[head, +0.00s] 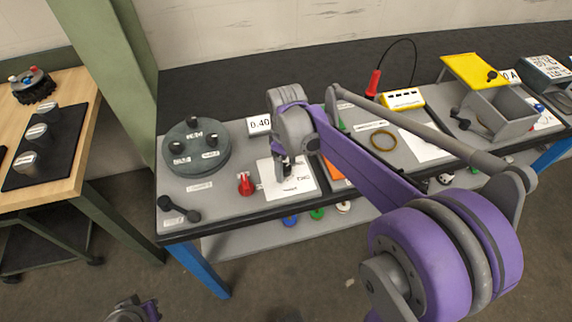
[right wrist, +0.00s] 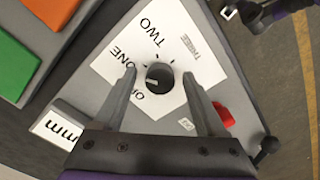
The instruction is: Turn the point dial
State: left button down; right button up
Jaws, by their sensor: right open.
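The point dial (right wrist: 159,77) is a round black knob with a pale mark, on a white plate (right wrist: 185,45) lettered OFF, ONE, TWO and THREE. The mark appears to face the OFF side. My right gripper (right wrist: 160,73) is open, with one finger on each side of the knob; I cannot tell whether they touch it. In the head view the right gripper (head: 286,172) is over the white plate (head: 300,184) and hides the dial. Part of my left arm's end (head: 135,309) shows at the bottom edge; its jaws are not clear.
A red part (head: 246,184) stands close left of the plate. A round grey stand (head: 197,160) with several black knobs and a black dumbbell-shaped piece (head: 179,209) are further left. A 0.40 sign (head: 259,124) stands behind. An orange card (head: 336,174) lies to the right.

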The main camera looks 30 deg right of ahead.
aim_at(286, 167)
notch_tip(286, 167, up, 11)
jog(key=shift+p, duration=0.4)
jog(key=shift+f, duration=0.1)
jog(key=s+a+f+m+t, duration=0.2)
jog(key=s+f, duration=0.3)
jog(key=s, duration=0.3)
jog(key=s+a+f+m+t+p, duration=0.1)
jog(key=s+a+f+m+t, duration=0.2)
jog(key=s, duration=0.5)
notch_tip(286, 167, down, 2)
jog(key=shift+a+f+m, duration=0.1)
jog(key=shift+a+m, duration=0.6)
jog(key=shift+a, duration=0.35)
